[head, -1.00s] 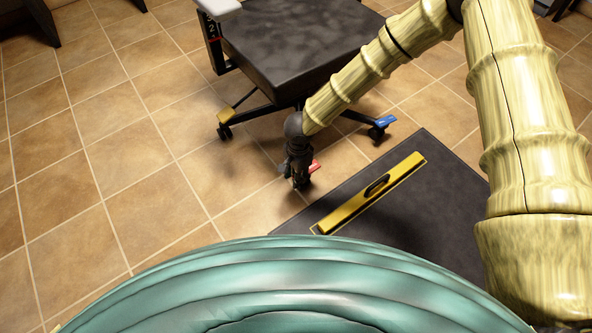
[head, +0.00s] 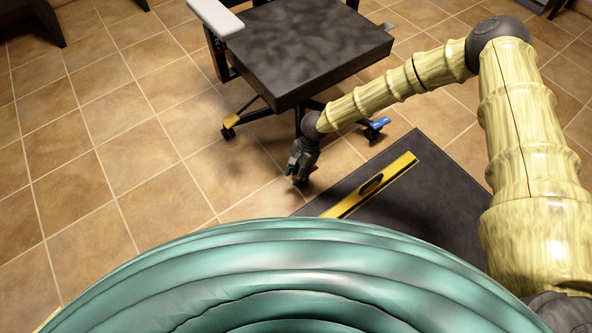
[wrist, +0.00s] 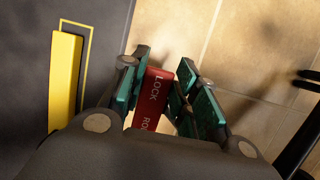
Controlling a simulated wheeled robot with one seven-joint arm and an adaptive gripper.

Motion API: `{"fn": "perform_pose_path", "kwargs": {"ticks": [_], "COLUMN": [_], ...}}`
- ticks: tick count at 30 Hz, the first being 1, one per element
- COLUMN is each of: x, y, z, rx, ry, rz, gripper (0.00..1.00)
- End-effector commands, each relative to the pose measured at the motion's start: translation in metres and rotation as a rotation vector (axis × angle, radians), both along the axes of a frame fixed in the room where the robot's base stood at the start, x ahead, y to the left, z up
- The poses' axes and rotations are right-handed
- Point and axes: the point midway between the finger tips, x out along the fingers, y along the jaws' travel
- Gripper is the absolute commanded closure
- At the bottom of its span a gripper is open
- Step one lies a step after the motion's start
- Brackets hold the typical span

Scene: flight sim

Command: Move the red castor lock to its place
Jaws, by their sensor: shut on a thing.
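The red castor lock (wrist: 150,98), lettered LOCK with a second word partly cut off, sits between the green finger pads of my gripper (wrist: 157,90) in the wrist view. My gripper is shut on it. In the head view my gripper (head: 299,178) is low over the tiles, by the near side of the chair base, and mostly hides the lock. The chair (head: 312,45) has a dark square seat. Whether the lock touches its castor cannot be told.
A yellow castor lock (head: 231,121) and a blue castor lock (head: 378,123) show on other chair legs. A dark mat (head: 425,190) with a yellow spirit level (head: 350,201) lies right of my gripper. Tiles at left are clear. My teal body covers the front.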

Motion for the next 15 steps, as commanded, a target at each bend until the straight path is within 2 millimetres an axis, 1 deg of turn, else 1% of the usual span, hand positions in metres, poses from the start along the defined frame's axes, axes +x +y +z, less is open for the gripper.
{"fn": "perform_pose_path", "kwargs": {"ticks": [6, 15], "x": [-0.0006, 0.0009], "y": [-0.0019, -0.0043], "z": [0.0013, 0.0040], "rx": [0.065, 0.100], "ry": [0.050, 0.074], "rz": [-0.003, 0.000], "gripper": [0.94, 0.94]}}
